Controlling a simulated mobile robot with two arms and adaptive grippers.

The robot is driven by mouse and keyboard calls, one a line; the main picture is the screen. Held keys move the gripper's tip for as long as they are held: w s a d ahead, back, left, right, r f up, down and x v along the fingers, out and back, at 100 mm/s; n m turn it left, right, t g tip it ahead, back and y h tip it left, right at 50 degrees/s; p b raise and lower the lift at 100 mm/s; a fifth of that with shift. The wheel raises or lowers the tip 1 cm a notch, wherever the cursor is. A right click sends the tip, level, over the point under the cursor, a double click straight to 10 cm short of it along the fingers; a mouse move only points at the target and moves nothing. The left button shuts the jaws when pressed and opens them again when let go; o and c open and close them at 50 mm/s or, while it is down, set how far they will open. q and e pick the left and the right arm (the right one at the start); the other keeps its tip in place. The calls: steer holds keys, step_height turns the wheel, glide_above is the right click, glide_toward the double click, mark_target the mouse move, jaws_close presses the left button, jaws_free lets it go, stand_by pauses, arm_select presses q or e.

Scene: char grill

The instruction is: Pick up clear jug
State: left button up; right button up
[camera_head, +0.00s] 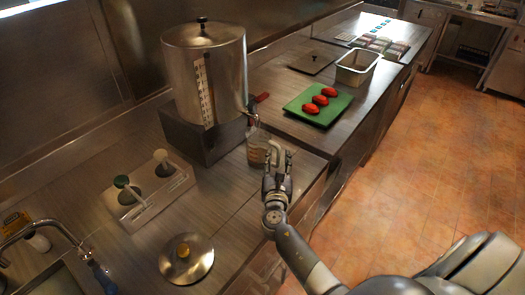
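The clear jug (257,154) stands on the counter just below the tap of the large metal urn. It is see-through with a pale handle on its right side. My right gripper (277,163) reaches in from the lower right and is at the jug's handle side. Its two fingers look spread apart, with the handle near or between them. I cannot tell whether they touch the handle. My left gripper is not in view.
The metal urn (205,75) stands behind the jug. A green board (318,105) with three red items lies to the upper right, beside a metal container (357,68). A round lid (186,258) and a two-pot holder (150,190) are to the left.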

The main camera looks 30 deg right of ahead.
jaws_close()
steer(key=shift+r, duration=0.1)
steer(key=shift+d+r, duration=0.1)
steer(key=shift+r, duration=0.05)
